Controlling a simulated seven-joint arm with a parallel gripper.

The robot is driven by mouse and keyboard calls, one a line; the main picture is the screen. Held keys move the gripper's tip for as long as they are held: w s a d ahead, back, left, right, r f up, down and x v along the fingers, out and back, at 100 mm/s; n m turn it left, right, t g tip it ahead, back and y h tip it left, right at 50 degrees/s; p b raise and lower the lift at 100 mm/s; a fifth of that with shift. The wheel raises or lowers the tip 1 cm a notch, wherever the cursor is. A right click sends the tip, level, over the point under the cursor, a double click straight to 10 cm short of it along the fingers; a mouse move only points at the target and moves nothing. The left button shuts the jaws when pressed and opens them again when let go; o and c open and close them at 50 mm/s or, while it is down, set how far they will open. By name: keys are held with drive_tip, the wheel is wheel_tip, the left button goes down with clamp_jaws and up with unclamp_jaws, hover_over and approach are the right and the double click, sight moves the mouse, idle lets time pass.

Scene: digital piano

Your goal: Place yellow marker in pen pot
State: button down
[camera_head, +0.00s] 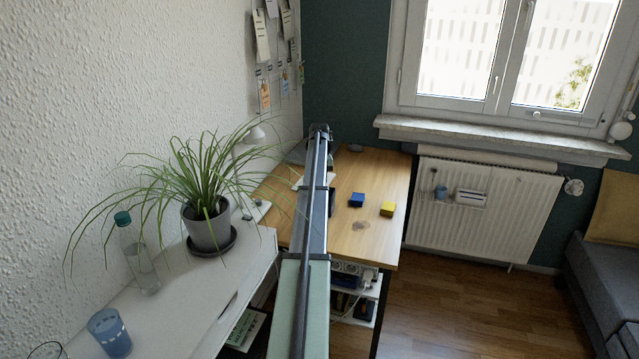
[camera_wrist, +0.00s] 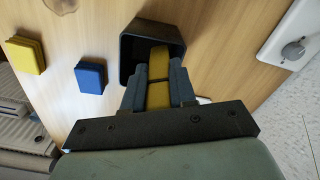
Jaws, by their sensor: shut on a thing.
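The yellow marker (camera_wrist: 158,62) is between the fingers of my gripper (camera_wrist: 160,85) in the wrist view, and the gripper is shut on it. The marker's far end shows inside the mouth of the black, square-edged pen pot (camera_wrist: 127,60). The fingertips are at the pot's near rim; I cannot tell whether they touch it. How deep the marker reaches is hidden. In the head view my arm covers the gripper and the marker.
On the wooden desk (camera_head: 375,180), a blue block (camera_head: 356,200) and a yellow block (camera_head: 387,209) lie beside the pot; the wrist view shows them at left. A potted plant (camera_head: 208,225) and a bottle (camera_head: 140,255) stand on the white piano (camera_head: 185,300).

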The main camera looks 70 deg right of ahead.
drive_tip(key=shift+f, duration=0.6)
drive_tip(key=c, duration=0.9)
unclamp_jaws()
wheel_tip(320, 180, up, 13)
drive_tip(key=shift+r, duration=0.15)
